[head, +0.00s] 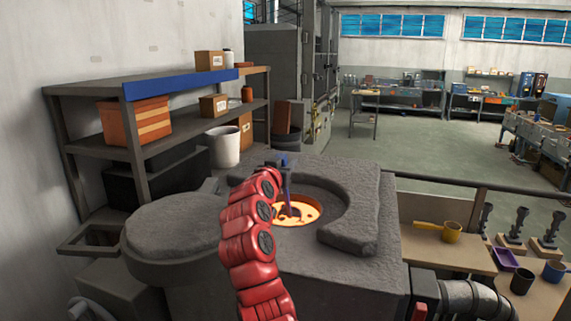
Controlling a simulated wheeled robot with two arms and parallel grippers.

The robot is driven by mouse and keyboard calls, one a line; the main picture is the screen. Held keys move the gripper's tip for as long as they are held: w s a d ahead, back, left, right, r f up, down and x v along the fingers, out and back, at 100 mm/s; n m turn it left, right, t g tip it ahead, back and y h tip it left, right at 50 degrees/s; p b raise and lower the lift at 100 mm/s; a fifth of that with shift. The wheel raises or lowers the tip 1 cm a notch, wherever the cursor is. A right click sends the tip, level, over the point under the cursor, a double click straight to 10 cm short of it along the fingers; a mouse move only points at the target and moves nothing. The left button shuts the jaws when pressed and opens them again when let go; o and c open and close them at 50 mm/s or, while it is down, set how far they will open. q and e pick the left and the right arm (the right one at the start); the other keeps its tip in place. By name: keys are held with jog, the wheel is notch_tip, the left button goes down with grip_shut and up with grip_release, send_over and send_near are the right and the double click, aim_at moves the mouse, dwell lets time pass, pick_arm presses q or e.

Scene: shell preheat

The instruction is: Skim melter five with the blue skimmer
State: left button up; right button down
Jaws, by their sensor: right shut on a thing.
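The melter (362,198) is a rough grey block with a round opening. Glowing orange melt (308,213) with darker patches fills the opening. No number shows on it. A thick round grey lid (172,226) lies to the left of the opening, leaving it uncovered. My red right arm reaches up from the bottom, and its gripper (283,174) is above the opening's back left part. It is shut on the blue skimmer (285,161), held upright. The skimmer's lower end reaches down to the melt, partly hidden by the arm. My left gripper is out of view.
A shelf (85,90) with an orange crate (139,120) and boxes stands at the left wall. A rail runs right of the melter. The floor behind is clear.

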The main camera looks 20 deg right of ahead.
jog(key=shift+f, duration=0.15)
jog(key=shift+s+a+b, duration=0.2)
jog(key=shift+s+b, duration=0.1)
jog(key=shift+s, duration=1.8)
jog(key=b+x, duration=0.3)
jog(key=x, duration=0.3)
jog(key=shift+w+d+r, duration=0.15)
jog(key=shift+w+r, duration=0.1)
